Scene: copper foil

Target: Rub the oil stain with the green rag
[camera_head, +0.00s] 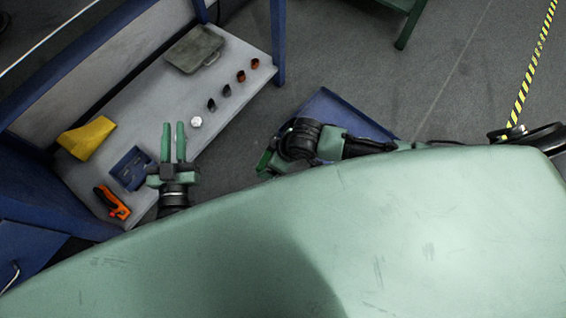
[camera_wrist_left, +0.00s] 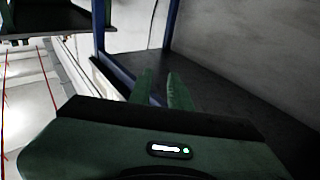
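I cannot make out a green rag or an oil stain in either view. My left gripper (camera_head: 173,128) is over the near edge of the grey bench top, between a blue bin and a white nut-like piece. Its two green fingers stand apart with nothing between them. They also show apart and empty in the left wrist view (camera_wrist_left: 160,76). My right gripper (camera_head: 266,161) is partly visible beside a blue surface, right of the bench. Its fingers are mostly hidden by the arm, so its opening is unclear.
The bench top (camera_head: 150,105) holds a yellow piece (camera_head: 86,137), a blue bin (camera_head: 131,168), an orange-and-black tool (camera_head: 112,202), a grey-green case (camera_head: 194,48), a white nut-like piece (camera_head: 196,122) and several small dark and orange pieces. Blue posts border the bench. Open floor (camera_head: 400,90) lies right.

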